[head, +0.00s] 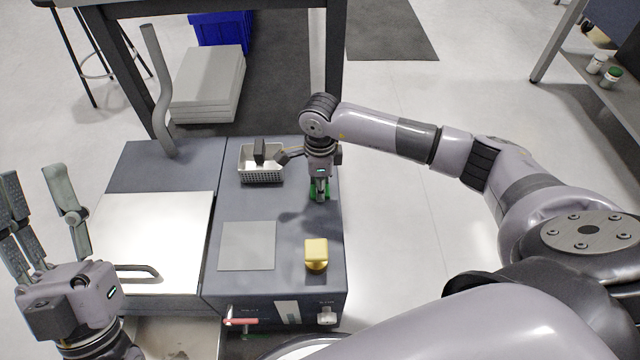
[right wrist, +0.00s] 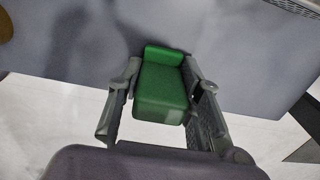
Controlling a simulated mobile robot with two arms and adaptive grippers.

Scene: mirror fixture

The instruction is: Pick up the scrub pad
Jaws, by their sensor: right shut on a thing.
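The green scrub pad (right wrist: 162,88) is between the two fingers of my right gripper (right wrist: 165,95) in the right wrist view. The fingers press on its two sides. In the head view, bits of the green pad (head: 313,191) show around my right gripper (head: 319,197), over the right edge of the grey-blue worktop (head: 287,208). I cannot tell whether the pad touches the worktop. My left gripper (head: 38,190) is at the far left of the head view, fingers spread and empty, beside the bright plate (head: 155,230).
A small basket (head: 262,178) with dark items stands just left of my right gripper. A bent grey post (head: 158,85) rises at the back left. Floor lies open to the right.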

